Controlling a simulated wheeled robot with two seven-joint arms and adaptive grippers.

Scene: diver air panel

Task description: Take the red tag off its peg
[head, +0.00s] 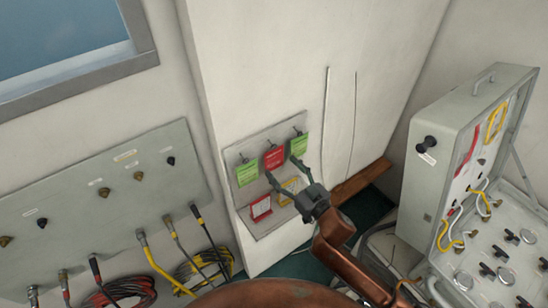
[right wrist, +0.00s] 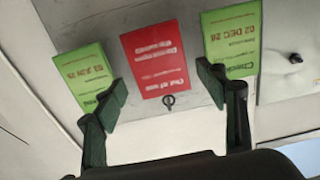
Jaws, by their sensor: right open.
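The red tag (head: 274,158) hangs in the middle of the upper row on a small grey board (head: 270,226), between two green tags. In the right wrist view the red tag (right wrist: 154,64) is flat against the board, and a small dark ring-like end, perhaps of its peg (right wrist: 168,100), shows at its lower edge. My right gripper (head: 285,172) is open and empty in front of the board, just below the red tag. In the right wrist view its fingers (right wrist: 160,98) are spread on either side of the red tag, overlapping the green tags in the picture. My left gripper is not in view.
A green tag (head: 247,173) hangs left and another green tag (head: 299,145) right. Below are a red card (head: 261,208) and a yellow card (head: 292,190). A grey hose panel (head: 105,200) is at left; an open grey case (head: 455,150) with gauges and valves stands right.

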